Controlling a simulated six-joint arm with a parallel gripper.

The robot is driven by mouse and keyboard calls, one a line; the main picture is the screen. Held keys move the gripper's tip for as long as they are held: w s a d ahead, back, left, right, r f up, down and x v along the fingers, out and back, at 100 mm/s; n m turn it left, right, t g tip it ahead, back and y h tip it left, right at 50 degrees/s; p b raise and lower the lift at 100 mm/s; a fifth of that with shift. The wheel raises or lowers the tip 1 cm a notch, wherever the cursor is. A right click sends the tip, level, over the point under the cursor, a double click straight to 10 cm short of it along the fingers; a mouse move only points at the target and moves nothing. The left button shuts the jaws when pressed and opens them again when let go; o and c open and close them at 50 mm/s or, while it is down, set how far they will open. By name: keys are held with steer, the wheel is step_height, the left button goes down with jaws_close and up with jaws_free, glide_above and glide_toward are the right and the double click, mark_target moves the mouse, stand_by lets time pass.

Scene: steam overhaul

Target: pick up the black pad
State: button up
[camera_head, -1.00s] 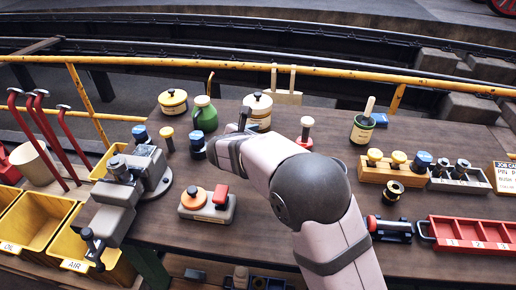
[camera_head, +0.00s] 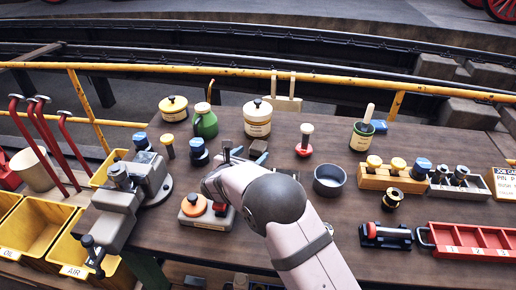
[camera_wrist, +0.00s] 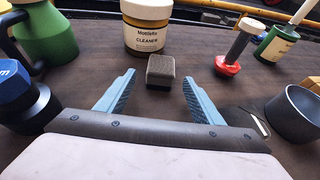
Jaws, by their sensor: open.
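The black pad (camera_wrist: 160,71) is a small dark grey block lying on the bench, in the wrist view just in front of the cleaner tub. It also shows in the head view (camera_head: 258,147), small and close to my fingertips. My gripper (camera_wrist: 159,79) has its two blue fingers spread, one to each side of the pad's line. The pad sits about at the level of the fingertips in the picture, with nothing held. I cannot tell how high the fingers are above the bench. In the head view my arm hides part of the bench below the gripper.
The cleaner tub (camera_wrist: 152,27) stands right behind the pad. A green jug (camera_head: 205,121) and a blue-capped part (camera_head: 198,152) stand left. A red-based plunger (camera_head: 304,141) and a grey cup (camera_head: 329,181) stand right. Bare bench lies around the pad.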

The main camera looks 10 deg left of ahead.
mark_target(258, 148)
steer(key=shift+x, duration=0.8)
steer(key=shift+w+d, duration=0.1)
steer(key=shift+p+x, duration=0.8)
steer(key=shift+x, duration=1.6)
steer(key=shift+c, duration=0.6)
steer(key=shift+r, duration=0.1)
steer(key=c, duration=1.1)
steer(key=shift+r, duration=0.1)
